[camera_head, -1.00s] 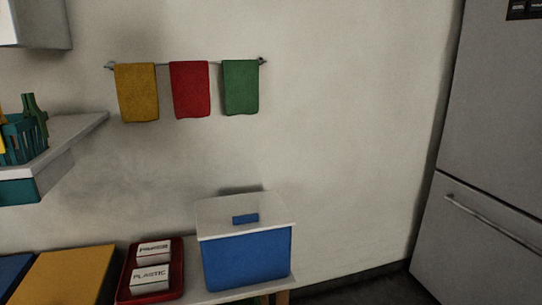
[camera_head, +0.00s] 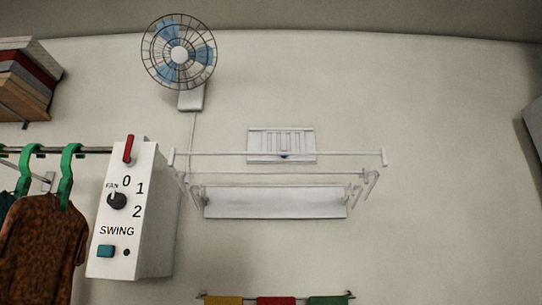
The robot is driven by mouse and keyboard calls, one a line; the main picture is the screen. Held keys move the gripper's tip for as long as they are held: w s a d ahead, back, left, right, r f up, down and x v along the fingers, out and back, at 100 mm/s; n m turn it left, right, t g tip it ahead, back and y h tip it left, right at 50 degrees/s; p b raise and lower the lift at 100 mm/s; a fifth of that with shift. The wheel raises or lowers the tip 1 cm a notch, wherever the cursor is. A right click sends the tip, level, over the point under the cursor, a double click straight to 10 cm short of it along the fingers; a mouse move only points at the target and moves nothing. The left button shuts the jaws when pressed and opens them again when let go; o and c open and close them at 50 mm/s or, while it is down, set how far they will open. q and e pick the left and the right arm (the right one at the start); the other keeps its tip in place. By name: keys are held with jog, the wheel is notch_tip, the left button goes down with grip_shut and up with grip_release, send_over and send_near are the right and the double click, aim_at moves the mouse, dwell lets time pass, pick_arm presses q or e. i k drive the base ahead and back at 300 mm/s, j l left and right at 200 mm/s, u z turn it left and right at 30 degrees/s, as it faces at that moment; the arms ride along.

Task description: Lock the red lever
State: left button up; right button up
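A red lever (camera_head: 128,149) stands upright at the top of the front of a white control box (camera_head: 150,215) on the wall, left of the middle in the head view. The box also bears a dark fan knob (camera_head: 117,200) marked 0, 1, 2, a teal button (camera_head: 106,251) and a small black dot under the word SWING. The lever is apart from any gripper in view. Neither of my grippers shows.
A wall fan (camera_head: 179,54) is above the box. A white drying rack (camera_head: 275,180) is right of it. Clothes on green hangers (camera_head: 68,172) hang close on its left. Shelved books (camera_head: 25,80) are at upper left. The wall on the right is mostly bare.

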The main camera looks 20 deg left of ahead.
aim_at(128, 160)
jog(key=u, duration=1.35)
